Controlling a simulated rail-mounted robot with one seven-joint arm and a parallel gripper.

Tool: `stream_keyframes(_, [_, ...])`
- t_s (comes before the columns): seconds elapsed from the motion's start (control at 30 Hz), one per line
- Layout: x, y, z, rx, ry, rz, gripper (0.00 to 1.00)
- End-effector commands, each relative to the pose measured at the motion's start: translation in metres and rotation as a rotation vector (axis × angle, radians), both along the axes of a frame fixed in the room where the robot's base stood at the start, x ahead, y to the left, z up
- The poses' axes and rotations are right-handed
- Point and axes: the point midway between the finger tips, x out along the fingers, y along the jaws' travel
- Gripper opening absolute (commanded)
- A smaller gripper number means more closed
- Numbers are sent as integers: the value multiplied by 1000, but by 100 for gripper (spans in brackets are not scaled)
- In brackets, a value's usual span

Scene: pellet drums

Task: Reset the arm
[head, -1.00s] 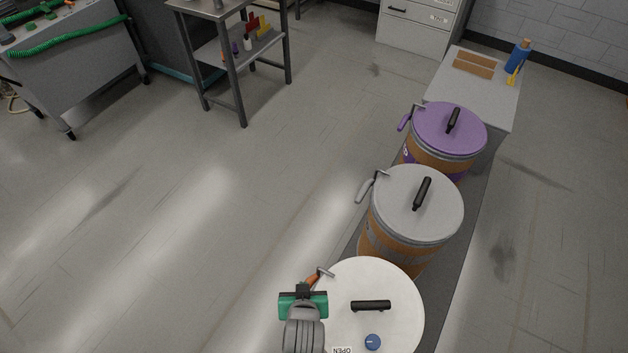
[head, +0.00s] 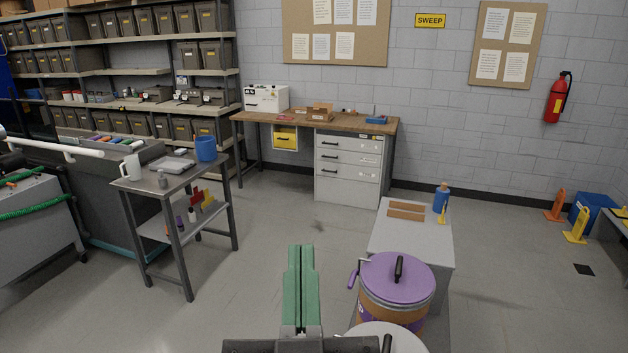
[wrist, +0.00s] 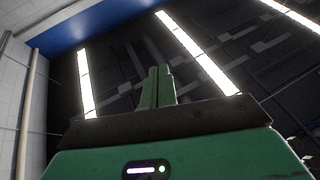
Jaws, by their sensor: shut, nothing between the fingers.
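My gripper (head: 301,286) shows at the bottom middle of the head view, its two green fingers together and pointing up and away from me. It holds nothing. In the wrist view my gripper (wrist: 157,87) also shows its fingers closed, against the dark ceiling and its light strips. No drum is near the fingers in the wrist view. In the head view a drum with a purple lid (head: 398,279) stands to the right of my gripper, apart from it. A pale lid (head: 400,338) shows partly at the bottom edge, cut off and partly covered by my arm.
A grey table (head: 411,231) with brown boards and a blue bottle (head: 441,198) stands behind the purple drum. A metal cart (head: 171,186) stands at left. A workbench (head: 322,121) lines the back wall. The floor between cart and drums is clear.

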Motion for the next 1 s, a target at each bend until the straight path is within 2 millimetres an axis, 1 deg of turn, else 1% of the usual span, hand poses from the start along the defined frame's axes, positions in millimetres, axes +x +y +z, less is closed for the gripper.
stream_keyframes(0.03, [-29,-6,36,10,-96,-10,0])
stream_keyframes(0.07, [-48,-9,56,16,-154,-17,0])
stream_keyframes(0.1, [-64,-11,92,22,-197,-20,0])
stream_keyframes(0.13, [-58,-10,121,24,-180,-16,0])
stream_keyframes(0.2, [-56,-9,156,28,-173,-11,0])
stream_keyframes(0.3, [-56,-9,194,34,-171,-5,0])
stream_keyframes(0.33, [-56,-8,202,34,-170,-4,0])
stream_keyframes(0.4, [-55,-8,215,37,-168,-1,0])
stream_keyframes(0.5, [-55,-8,223,39,-167,1,0])
stream_keyframes(0.7, [-55,-8,220,40,-166,1,0])
stream_keyframes(1.0, [-55,-8,220,40,-166,1,0])
